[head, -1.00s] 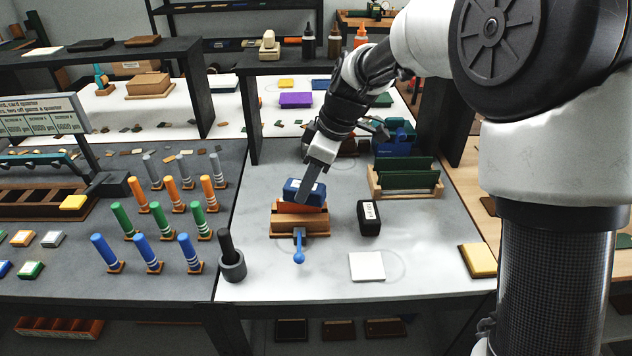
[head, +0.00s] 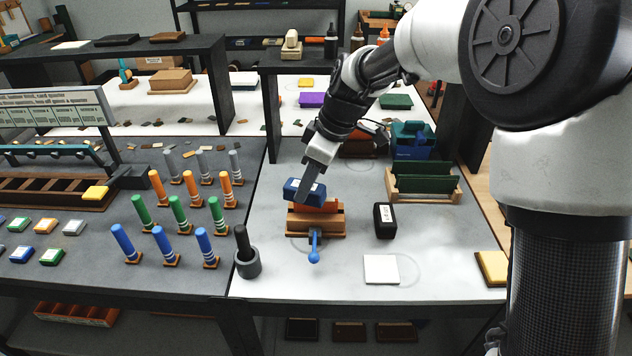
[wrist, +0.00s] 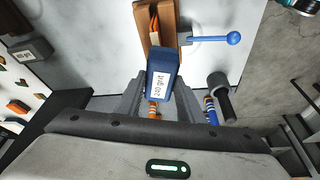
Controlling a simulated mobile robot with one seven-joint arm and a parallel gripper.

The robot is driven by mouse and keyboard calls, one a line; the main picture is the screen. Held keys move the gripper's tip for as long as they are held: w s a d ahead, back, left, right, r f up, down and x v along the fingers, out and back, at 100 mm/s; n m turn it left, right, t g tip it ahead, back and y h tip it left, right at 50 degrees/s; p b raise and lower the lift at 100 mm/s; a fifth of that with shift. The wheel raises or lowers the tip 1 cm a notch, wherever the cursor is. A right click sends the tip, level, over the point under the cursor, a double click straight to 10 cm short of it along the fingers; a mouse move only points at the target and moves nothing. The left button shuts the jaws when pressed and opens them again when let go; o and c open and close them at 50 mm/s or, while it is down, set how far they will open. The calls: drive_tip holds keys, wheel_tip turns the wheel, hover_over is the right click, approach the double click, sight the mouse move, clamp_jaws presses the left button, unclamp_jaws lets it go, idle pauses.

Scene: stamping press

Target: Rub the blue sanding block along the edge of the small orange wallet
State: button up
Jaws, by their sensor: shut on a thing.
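The blue sanding block (head: 297,192), with a white label reading "240 grit", is held in my gripper (head: 308,188). In the wrist view the block (wrist: 157,86) sits between the two fingers. The small orange wallet (head: 328,207) stands edge up in a wooden clamp (head: 316,228) with a blue handle (head: 314,247). The block is over the left end of the wallet's top edge and hides part of it. I cannot tell for sure whether they touch. The wallet shows as a thin orange strip in the wrist view (wrist: 154,22).
A black labelled block (head: 384,220) stands right of the clamp, with a white square (head: 381,269) in front. A wooden rack with green panels (head: 425,185) is behind right. A mortar with pestle (head: 247,262) and several coloured sticks stand left.

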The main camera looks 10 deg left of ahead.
drive_tip(key=shift+s+a, duration=0.15)
drive_tip(key=shift+a, duration=0.5)
drive_tip(key=shift+r+p, duration=1.7)
drive_tip(key=shift+r, duration=0.85)
